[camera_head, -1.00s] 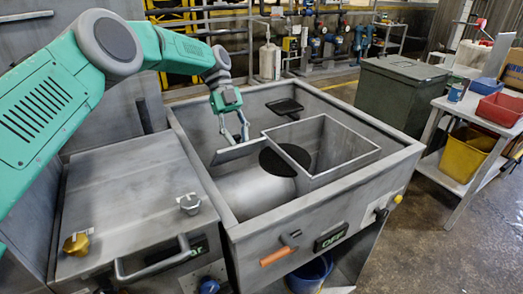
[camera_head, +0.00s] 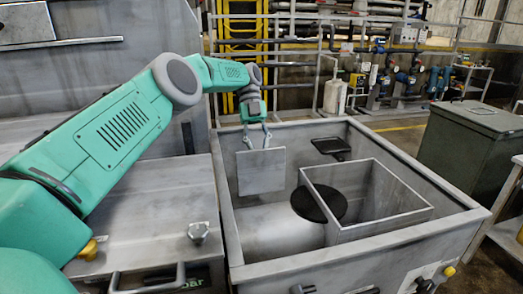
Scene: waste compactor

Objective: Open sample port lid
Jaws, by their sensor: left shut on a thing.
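The sample port lid looks to be a flat grey square plate (camera_head: 261,171). It stands nearly upright inside the left part of the open metal bin, with its broad face toward me. My left gripper (camera_head: 257,142) reaches in from the back left and is shut on the plate's top edge. The plate covers part of the bin's inner wall behind it. To its right is an open-topped square metal chute (camera_head: 385,226), with a dark round opening or disc (camera_head: 318,203) at its left side. My right gripper is out of view.
The bin's rim (camera_head: 347,258) surrounds the plate and chute. A black paddle-shaped part (camera_head: 331,148) lies at the back inside. A closed grey cover with a metal knob (camera_head: 198,232) is at the left. A dark green box (camera_head: 475,145) stands at the right.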

